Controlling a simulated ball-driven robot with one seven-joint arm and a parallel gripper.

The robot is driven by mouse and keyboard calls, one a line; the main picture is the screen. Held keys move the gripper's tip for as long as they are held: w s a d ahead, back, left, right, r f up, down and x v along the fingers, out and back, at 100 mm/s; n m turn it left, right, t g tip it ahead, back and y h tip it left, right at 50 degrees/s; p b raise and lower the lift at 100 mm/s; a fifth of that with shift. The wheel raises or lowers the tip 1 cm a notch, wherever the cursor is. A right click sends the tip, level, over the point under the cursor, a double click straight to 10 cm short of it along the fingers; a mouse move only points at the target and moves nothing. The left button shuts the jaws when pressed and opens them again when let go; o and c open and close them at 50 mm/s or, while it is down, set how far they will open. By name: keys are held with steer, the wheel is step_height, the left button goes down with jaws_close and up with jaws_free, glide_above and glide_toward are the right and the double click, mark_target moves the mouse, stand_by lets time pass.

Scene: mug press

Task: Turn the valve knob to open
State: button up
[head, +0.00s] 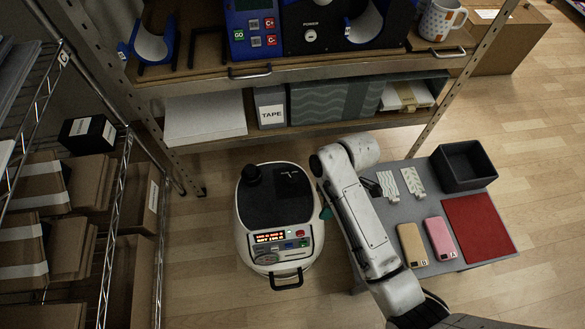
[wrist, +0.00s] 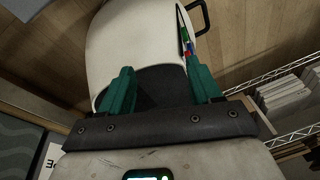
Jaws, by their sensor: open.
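A white cooker-like appliance (head: 282,243) with a dark lid stands on the floor. A round black knob (head: 252,175), which looks like the valve knob, rises at the back left of its lid. My gripper, with one teal finger (head: 326,213) showing in the head view, is at the appliance's right side, apart from the knob. In the wrist view my gripper (wrist: 158,70) is open and empty, its two teal fingers over the white body (wrist: 140,42) and dark lid. I cannot make out the knob in the wrist view.
A low grey table (head: 400,200) at right holds a black bin (head: 463,166), a red mat (head: 478,228) and two phones (head: 413,244). A shelf unit (head: 285,68) stands behind the appliance, and a wire rack (head: 112,210) with boxes is at left. Floor is clear in front.

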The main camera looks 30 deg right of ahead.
mark_target(291, 179)
steer(key=w+r+n+g+y+p, duration=0.1)
steer(key=w+r+n, duration=0.2)
steer(key=w+n, duration=0.3)
steer(key=w+r+n+y+p, duration=0.15)
steer(key=w+r+n, duration=0.25)
steer(key=w, duration=0.4)
steer(key=shift+h, duration=0.35)
steer(key=b+x, duration=0.2)
steer(key=x, duration=0.9)
steer(key=shift+s+d+f+b, duration=0.1)
steer(key=shift+s+d+b, duration=0.1)
steer(key=shift+b, duration=0.1)
steer(key=shift+c, duration=0.4)
steer(key=c, duration=1)
steer(key=shift+o, duration=0.2)
